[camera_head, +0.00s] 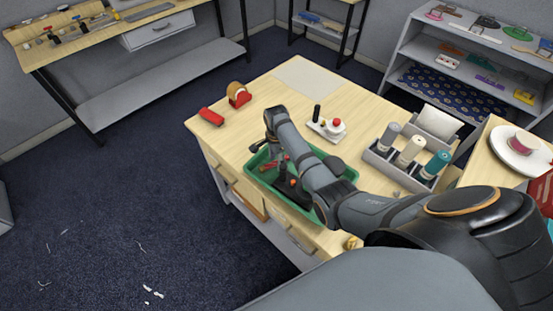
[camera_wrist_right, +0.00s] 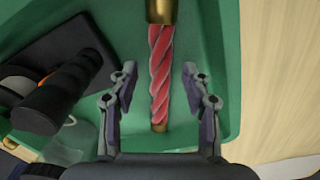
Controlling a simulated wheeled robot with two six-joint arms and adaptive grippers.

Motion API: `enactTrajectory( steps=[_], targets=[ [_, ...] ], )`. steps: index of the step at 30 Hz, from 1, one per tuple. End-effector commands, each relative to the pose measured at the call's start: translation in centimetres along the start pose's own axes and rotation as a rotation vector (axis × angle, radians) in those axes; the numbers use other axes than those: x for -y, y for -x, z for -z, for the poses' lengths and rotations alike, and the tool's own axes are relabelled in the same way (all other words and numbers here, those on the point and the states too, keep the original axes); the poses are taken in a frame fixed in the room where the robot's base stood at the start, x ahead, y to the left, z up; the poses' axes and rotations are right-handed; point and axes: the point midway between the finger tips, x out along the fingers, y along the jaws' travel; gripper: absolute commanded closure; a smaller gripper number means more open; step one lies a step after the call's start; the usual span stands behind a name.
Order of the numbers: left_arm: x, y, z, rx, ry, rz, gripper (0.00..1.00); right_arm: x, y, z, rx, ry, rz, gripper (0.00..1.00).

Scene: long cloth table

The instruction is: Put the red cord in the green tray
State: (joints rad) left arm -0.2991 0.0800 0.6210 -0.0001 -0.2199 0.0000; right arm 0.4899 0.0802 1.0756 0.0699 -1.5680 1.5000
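The red cord (camera_wrist_right: 159,75) is a twisted red length with brass-coloured ends, seen close in the right wrist view. It lies between the fingers of my right gripper (camera_wrist_right: 160,77), with a gap on either side. The gripper is open. The cord's top end looks larger and nearer the camera. The green tray (camera_wrist_right: 223,45) is behind the cord; I cannot tell if the cord touches its floor. In the head view my right arm reaches over the green tray (camera_head: 260,158) on the wooden table and hides part of it and the gripper. My left gripper is not in view.
A black object with a round handle (camera_wrist_right: 65,90) sits in the tray beside the gripper. On the table are a red roll-like object (camera_head: 211,116), a tape dispenser (camera_head: 238,95), a small white stand (camera_head: 327,128) and a grey holder with spools (camera_head: 405,158).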

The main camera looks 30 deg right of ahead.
Motion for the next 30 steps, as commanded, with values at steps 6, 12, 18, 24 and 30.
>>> enactTrajectory(
  steps=[6, 12, 18, 24, 30],
  targets=[
    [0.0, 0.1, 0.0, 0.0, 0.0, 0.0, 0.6, 0.0, 0.3, 0.0, 0.0, 0.0, 0.001, 0.52],
    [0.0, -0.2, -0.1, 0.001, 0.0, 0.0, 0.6, 0.1, 3.6, 0.0, -0.001, 0.0, 0.006, 0.52],
    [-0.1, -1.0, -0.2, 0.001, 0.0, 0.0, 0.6, 0.2, 8.4, 0.1, -0.001, -0.001, 0.005, 0.52],
    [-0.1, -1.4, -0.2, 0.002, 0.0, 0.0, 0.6, 0.1, 11.5, 0.0, -0.001, -0.001, 0.003, 0.52],
    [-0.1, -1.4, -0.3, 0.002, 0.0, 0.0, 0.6, 0.0, 12.2, 0.0, 0.0, 0.0, 0.0, 0.52]
  ],
)
